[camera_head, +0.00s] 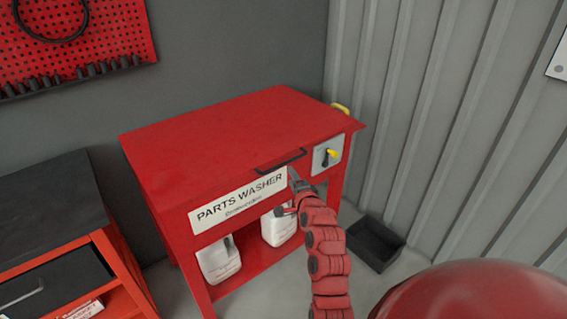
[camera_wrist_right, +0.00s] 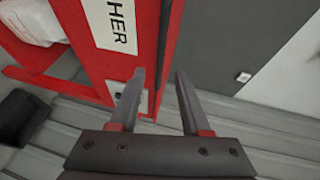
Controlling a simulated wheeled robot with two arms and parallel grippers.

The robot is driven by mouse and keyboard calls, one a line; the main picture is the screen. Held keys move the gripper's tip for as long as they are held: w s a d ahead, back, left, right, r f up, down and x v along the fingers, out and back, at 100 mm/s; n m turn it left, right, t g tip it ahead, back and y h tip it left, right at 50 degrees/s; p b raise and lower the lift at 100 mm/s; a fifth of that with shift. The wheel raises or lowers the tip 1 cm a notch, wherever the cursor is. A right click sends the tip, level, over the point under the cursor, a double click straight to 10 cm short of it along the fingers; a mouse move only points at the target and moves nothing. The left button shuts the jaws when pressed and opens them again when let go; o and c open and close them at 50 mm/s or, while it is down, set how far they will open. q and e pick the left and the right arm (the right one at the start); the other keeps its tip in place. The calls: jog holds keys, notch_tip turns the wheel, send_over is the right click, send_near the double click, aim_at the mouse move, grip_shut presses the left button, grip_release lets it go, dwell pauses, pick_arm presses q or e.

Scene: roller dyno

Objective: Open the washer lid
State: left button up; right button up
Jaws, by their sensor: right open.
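The red parts washer (camera_head: 230,125) stands against the back wall with its flat lid shut. A thin dark handle (camera_head: 281,161) sits at the lid's front edge, right of centre. My right gripper (camera_head: 288,195) is open and empty in front of the washer, just below the handle and by the right end of the label. The handle is not clear in that view. My left gripper is not in view.
A panel with a yellow and black switch (camera_head: 328,157) is right of the handle. White jugs (camera_head: 218,261) stand on the washer's lower shelf. A black tray (camera_head: 375,243) lies on the floor to the right. A red and black cabinet (camera_head: 50,205) is at left.

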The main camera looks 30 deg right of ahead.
aim_at(284, 164)
jog(key=x, duration=1)
jog(key=shift+w+d+p, duration=0.1)
jog(key=shift+w+p, duration=0.05)
jog(key=shift+p, duration=0.15)
jog(key=shift+f, duration=0.1)
grip_shut()
dwell(1.0)
